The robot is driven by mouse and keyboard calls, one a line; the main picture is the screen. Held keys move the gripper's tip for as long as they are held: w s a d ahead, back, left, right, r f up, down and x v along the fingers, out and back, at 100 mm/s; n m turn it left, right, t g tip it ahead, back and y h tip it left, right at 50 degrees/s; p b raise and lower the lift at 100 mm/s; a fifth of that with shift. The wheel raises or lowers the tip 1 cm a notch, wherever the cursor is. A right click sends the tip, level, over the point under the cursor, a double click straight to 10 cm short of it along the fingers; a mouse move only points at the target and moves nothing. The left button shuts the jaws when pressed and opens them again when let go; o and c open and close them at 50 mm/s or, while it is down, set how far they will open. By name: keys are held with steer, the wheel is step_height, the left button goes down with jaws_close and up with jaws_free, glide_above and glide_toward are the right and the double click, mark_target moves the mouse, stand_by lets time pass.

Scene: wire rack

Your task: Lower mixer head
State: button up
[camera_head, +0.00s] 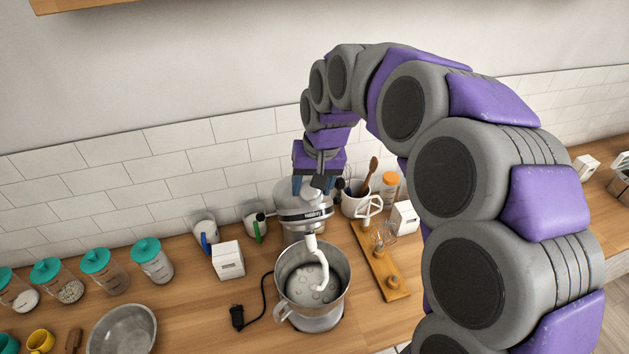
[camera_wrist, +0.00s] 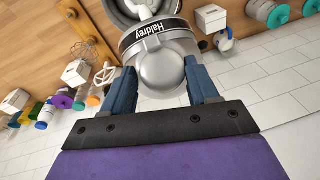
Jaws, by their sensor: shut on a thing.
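The stand mixer's silver head (camera_head: 305,216) is tilted up, with its name band facing forward. A white dough hook (camera_head: 312,246) hangs from it over the steel bowl (camera_head: 338,279). My gripper (camera_head: 313,188) is above the head, pointing down, with its blue fingers around it. In the wrist view the rounded end of the mixer head (camera_wrist: 162,72) sits between my two blue fingers (camera_wrist: 163,82), which are shut on it. Exact contact points are partly hidden. The bowl's rim (camera_wrist: 112,12) shows at the top of the wrist view.
A white utensil crock (camera_head: 356,205), a white box (camera_head: 404,218) and a wooden board (camera_head: 372,258) with a whisk stand right of the mixer. Another white box (camera_head: 228,262) and teal-lidded jars (camera_head: 152,262) stand left. A tiled wall (camera_head: 185,150) is close behind.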

steer(key=shift+a, duration=0.15)
steer(key=o, duration=1.2)
steer(key=shift+o, duration=0.7)
steer(key=shift+a, duration=0.3)
steer(key=shift+w+d, duration=0.15)
steer(key=shift+d, duration=0.05)
step_height(320, 180, up, 17)
steer(key=s+d+b, duration=0.1)
steer(key=s+d, duration=0.1)
steer(key=shift+d, duration=0.2)
steer(key=shift+f, duration=0.1)
steer(key=shift+c, duration=0.4)
